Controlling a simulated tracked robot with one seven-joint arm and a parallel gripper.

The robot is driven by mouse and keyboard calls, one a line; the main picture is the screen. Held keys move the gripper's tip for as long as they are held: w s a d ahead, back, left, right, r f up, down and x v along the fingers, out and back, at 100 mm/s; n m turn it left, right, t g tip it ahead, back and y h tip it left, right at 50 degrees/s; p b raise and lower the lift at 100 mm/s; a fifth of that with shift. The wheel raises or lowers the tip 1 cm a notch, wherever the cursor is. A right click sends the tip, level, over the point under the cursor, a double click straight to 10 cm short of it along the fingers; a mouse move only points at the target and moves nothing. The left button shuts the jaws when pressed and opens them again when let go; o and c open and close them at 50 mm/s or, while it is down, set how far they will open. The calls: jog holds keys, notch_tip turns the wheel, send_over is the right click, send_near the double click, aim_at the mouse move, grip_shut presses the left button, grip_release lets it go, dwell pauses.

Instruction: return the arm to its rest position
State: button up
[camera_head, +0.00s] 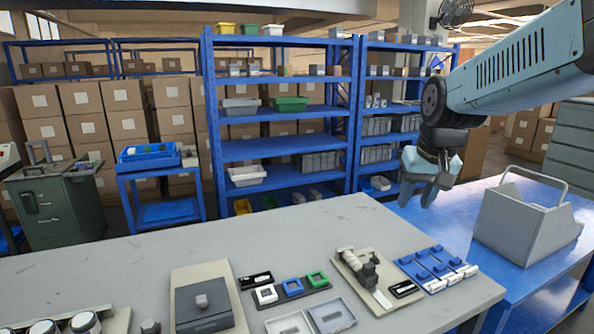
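My gripper (416,198) hangs from my light blue arm at the right, in the air above the blue table and beyond the grey worktop. Its fingers point down, with a gap between their tips, and nothing shows between them. My arm reaches in from the upper right edge, and its upper part lies outside the picture.
The grey worktop (130,262) holds a roll fixture (362,268), a blue rack (437,268), small coloured frames (291,286) and grey trays (332,314). A grey bin with a handle (527,217) stands on the blue table right of my gripper. Blue shelves (280,146) stand behind.

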jog(key=s+t, duration=0.1)
jog(key=s, duration=1.1)
jog(key=shift+s+a+r+n+t, duration=0.15)
jog(key=shift+s+a+n+t, duration=0.15)
jog(key=shift+s+t, duration=0.1)
jog(key=shift+w, duration=0.1)
dwell(2.5)
